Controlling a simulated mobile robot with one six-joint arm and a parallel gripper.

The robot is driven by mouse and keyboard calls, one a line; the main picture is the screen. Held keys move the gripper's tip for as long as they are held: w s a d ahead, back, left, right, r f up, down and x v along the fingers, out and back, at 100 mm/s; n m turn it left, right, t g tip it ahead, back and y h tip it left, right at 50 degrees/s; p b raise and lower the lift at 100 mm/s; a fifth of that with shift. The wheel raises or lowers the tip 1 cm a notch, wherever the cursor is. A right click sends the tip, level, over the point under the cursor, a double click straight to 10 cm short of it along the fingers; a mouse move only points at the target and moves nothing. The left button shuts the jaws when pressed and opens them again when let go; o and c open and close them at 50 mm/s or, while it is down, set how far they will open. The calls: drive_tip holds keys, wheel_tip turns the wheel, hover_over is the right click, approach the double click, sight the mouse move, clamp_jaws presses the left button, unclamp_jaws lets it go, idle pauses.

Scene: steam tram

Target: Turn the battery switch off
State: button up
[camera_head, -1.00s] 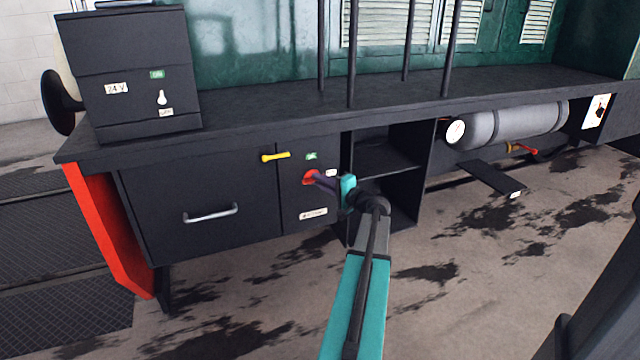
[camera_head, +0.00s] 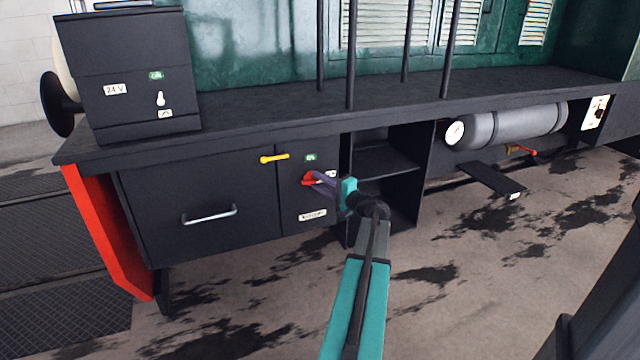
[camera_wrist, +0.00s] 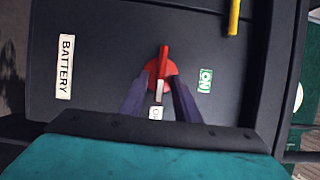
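The battery switch (camera_wrist: 165,68) is a red rotary knob with a raised bar on a dark panel. It also shows in the head view (camera_head: 308,179). In the wrist view the bar lies upright in the picture, its pale end toward a small white label (camera_wrist: 156,113) that appears to read OFF. The green ON label (camera_wrist: 204,80) is to the right, and the BATTERY label (camera_wrist: 65,67) to the left. My gripper (camera_wrist: 159,82) is open, its two dark fingers on either side of the bar's pale end, with visible gaps. It also shows in the head view (camera_head: 318,179).
A yellow handle (camera_head: 274,158) sticks out up and left of the switch. A drawer with a metal handle (camera_head: 210,214) is to the left, and open shelves (camera_head: 385,160) are to the right. A 24 V box (camera_head: 130,75) stands on the bench top above.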

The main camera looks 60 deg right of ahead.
drive_tip(key=p+v, duration=0.2)
drive_tip(key=v, duration=1.1)
drive_tip(key=shift+s, duration=0.4)
drive_tip(key=shift+a+f, duration=0.1)
